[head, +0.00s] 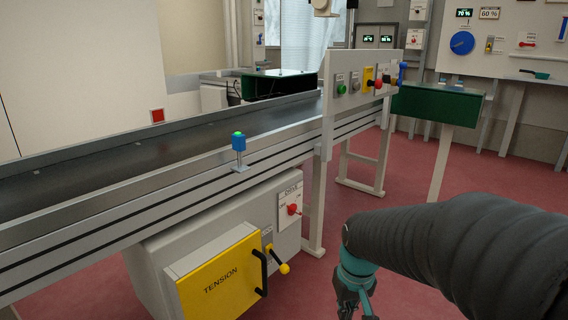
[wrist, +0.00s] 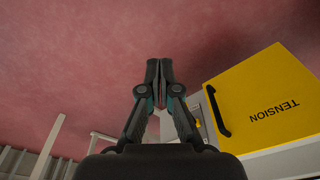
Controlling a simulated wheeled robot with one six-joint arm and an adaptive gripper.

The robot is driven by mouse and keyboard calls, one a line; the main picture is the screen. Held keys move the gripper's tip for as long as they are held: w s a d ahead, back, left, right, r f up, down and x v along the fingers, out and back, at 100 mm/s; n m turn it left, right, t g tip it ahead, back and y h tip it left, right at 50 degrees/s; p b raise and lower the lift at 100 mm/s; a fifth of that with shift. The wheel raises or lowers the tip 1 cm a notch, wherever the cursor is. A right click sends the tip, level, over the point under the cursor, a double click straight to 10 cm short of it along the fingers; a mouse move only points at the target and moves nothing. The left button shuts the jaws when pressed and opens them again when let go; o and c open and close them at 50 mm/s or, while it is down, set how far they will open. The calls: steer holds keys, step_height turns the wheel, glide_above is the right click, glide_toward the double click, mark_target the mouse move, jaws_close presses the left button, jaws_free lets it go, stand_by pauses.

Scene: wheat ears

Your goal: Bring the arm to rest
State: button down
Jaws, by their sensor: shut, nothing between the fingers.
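My gripper (wrist: 159,68) shows in the wrist view with its two dark fingers together and nothing between them. In the head view my dark sleeved arm comes in from the right, and my gripper (head: 357,308) hangs at its end, partly cut off by the lower edge. The gripper is over the red floor, to the right of the yellow TENSION door (head: 220,282) and apart from it. The TENSION door also shows at the right in the wrist view (wrist: 262,98).
A long conveyor (head: 110,165) runs across the left. A blue post with a green button (head: 239,145) stands on its edge. A grey cabinet with a red DRIVE switch (head: 291,209) is below. A control panel (head: 342,108) and green box (head: 437,104) stand behind. Red floor (head: 415,180) lies open.

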steer(key=s+d+r+t+p, duration=0.1)
steer(key=s+r+t+p, duration=0.1)
steer(key=s+r, duration=0.4)
steer(key=s+d+r+m+t+p, duration=0.1)
steer(key=s+r+t+p, duration=0.1)
steer(key=s+r+p, duration=0.2)
steer(key=s+r, duration=0.3)
steer(key=r, duration=0.3)
steer(key=shift+s+d+r+m, duration=0.15)
steer(key=shift+s+d+m, duration=0.05)
steer(key=shift+d+m, duration=0.15)
stand_by(0.6)
